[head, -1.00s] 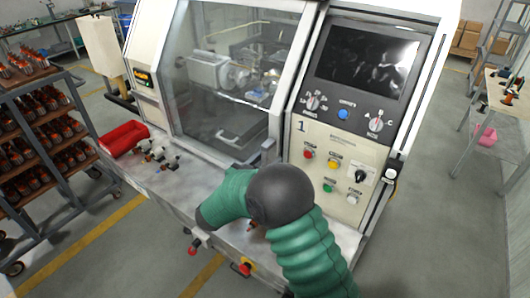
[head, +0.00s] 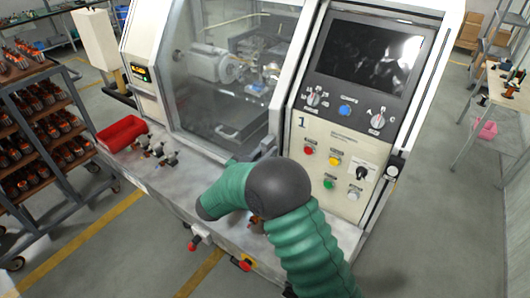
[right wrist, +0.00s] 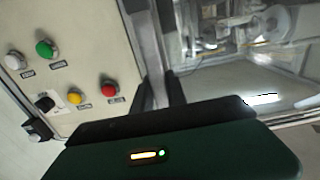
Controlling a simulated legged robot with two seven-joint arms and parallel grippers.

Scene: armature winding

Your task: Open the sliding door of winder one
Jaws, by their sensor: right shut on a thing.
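Winder one is the white machine with a "1" on its control panel (head: 338,150). Its sliding door (head: 205,105) is a large clear pane in a pale frame; its right edge lies close to the panel, so it looks closed. The winding parts show through the pane. My right arm reaches in from the lower right and bends left in front of the machine. In the right wrist view my right gripper (right wrist: 162,92) has its dark fingers at the door's edge beside the panel, shut on what appears to be the door handle. The handle is mostly hidden. My left gripper is not in view.
A red bin (head: 121,132) and several small fittings (head: 158,150) sit on the machine's front ledge. A cart (head: 45,135) of wound parts stands at the left. A red knob (head: 194,245) is on the ledge's front. A table (head: 480,105) stands at the right.

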